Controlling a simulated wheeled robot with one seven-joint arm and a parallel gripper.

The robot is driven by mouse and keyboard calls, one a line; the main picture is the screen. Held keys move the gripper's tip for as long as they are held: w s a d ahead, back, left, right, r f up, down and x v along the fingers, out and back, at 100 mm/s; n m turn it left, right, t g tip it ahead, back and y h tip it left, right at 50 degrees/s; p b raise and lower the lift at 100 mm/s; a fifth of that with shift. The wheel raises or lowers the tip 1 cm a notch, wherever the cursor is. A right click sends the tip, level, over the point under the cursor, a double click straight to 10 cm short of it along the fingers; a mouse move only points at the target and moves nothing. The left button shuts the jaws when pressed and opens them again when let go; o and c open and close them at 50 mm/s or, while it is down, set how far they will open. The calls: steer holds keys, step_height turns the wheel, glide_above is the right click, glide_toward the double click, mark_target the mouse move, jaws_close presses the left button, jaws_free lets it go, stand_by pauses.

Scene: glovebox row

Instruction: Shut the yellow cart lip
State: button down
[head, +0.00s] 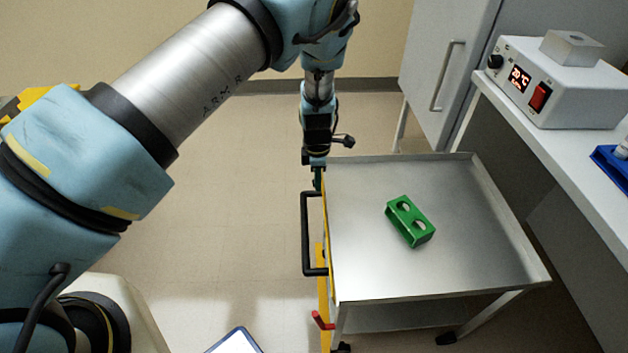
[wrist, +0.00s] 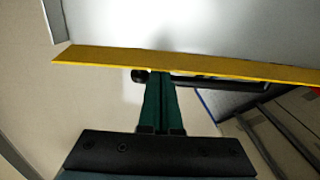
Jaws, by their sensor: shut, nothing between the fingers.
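The metal cart (head: 478,215) stands right of centre in the head view. Its yellow lip (head: 328,255) shows as a thin strip along the tray's left edge. In the wrist view the yellow lip (wrist: 220,69) crosses the picture as a narrow band, seen nearly edge-on beside the grey tray. My gripper (head: 318,184) points down at the tray's far left corner. Its green fingers are together and empty. In the wrist view the fingertips (wrist: 158,80) end close to the lip; I cannot tell whether they touch it.
A black handle (head: 306,235) sticks out from the cart's left side. A red lever (head: 322,320) and a yellow upright (head: 323,290) are at its near left corner. A green two-hole block (head: 410,221) lies on the tray. A bench (head: 560,155) bounds the right. Floor left of the cart is open.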

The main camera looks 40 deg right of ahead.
steer(key=shift+s+d+r, duration=0.1)
steer(key=shift+s+d, duration=0.3)
steer(key=shift+d, duration=0.05)
